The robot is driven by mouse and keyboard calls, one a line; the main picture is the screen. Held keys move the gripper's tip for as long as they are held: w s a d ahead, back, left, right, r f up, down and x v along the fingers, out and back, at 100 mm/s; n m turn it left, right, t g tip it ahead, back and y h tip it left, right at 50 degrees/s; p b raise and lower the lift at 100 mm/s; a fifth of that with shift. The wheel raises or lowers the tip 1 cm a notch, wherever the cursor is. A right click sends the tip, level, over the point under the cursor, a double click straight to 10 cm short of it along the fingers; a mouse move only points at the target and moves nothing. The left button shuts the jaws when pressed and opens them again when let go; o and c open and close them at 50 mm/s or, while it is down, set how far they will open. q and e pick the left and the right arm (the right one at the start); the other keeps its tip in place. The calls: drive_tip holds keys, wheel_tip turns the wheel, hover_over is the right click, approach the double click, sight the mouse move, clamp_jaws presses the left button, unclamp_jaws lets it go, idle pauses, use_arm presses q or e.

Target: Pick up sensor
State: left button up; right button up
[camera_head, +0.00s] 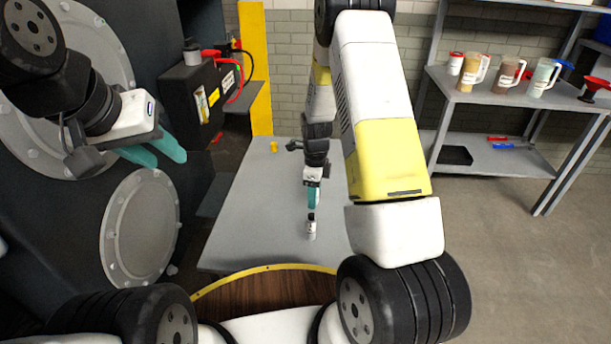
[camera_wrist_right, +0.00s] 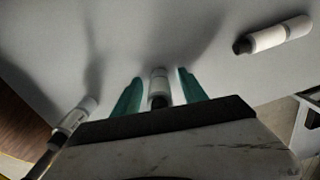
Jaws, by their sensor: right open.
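A small white cylinder with a dark end, which looks like the sensor (camera_head: 311,229), is at the grey table, just below my right gripper (camera_head: 313,203) in the head view. In the right wrist view a white cylinder (camera_wrist_right: 158,80) with a dark end shows between the two teal fingers of the right gripper (camera_wrist_right: 160,88). There are gaps on both sides of it, and the fingers are open. My left gripper (camera_head: 158,152) is raised at the left, away from the table, with its teal fingers apart and nothing between them.
In the right wrist view, similar white cylinders lie at the upper right (camera_wrist_right: 278,35) and lower left (camera_wrist_right: 76,117). The grey table (camera_head: 255,205) is mostly clear, with a small yellow item (camera_head: 274,146) at its back. A shelf (camera_head: 500,93) with jugs stands right; a black box (camera_head: 200,95) is left.

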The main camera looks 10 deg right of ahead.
drive_tip(key=shift+c, duration=0.2)
clamp_jaws()
idle(1.1)
